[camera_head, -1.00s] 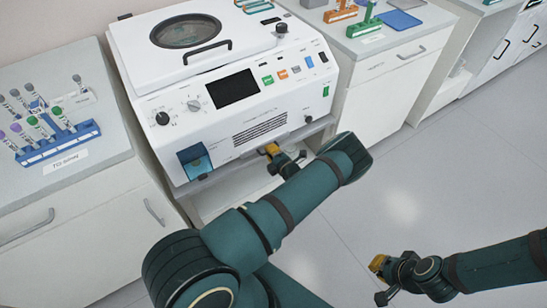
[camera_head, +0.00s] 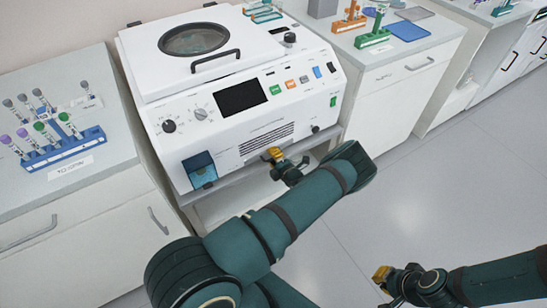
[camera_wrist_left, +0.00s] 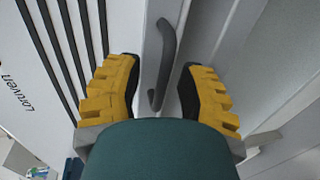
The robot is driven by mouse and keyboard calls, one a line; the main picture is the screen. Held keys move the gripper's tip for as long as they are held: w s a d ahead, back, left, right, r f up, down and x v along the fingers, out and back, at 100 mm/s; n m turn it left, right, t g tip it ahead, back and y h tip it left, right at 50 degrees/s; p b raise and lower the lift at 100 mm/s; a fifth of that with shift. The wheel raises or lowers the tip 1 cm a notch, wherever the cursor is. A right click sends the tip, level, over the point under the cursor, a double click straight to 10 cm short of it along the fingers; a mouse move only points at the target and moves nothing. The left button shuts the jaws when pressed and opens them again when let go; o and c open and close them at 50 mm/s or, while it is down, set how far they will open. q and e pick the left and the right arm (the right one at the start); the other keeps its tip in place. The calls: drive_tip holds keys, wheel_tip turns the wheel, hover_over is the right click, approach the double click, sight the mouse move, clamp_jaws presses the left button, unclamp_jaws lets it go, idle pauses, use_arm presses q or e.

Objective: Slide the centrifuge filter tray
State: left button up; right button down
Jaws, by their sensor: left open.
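The white centrifuge (camera_head: 235,95) stands on a bench, with black vent slots (camera_head: 266,138) low on its front. In the left wrist view, a dark grey curved handle (camera_wrist_left: 167,45) sits on a pale strip beside the slots (camera_wrist_left: 62,50). I take this strip to be the filter tray front. My left gripper (camera_head: 284,160) is at the lower front of the centrifuge, below the slots. Its yellow fingers (camera_wrist_left: 160,75) are open, one on each side of the handle's line. In the head view the handle is not clearly visible. My right gripper (camera_head: 384,282) is low at right, away from the centrifuge.
A blue tube rack (camera_head: 64,150) stands on the left cabinet. A blue glossy box (camera_head: 199,168) is on the centrifuge's lower left front. Green (camera_head: 374,38) and orange (camera_head: 348,22) racks stand on the right cabinet. The floor (camera_head: 430,190) at right is clear.

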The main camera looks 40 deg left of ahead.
use_arm(q)
drive_tip(key=shift+d, duration=0.15)
drive_tip(key=v, duration=1.1)
drive_tip(key=shift+s+d+r, duration=0.15)
drive_tip(key=shift+s+d, duration=0.05)
drive_tip(key=shift+d, duration=0.15)
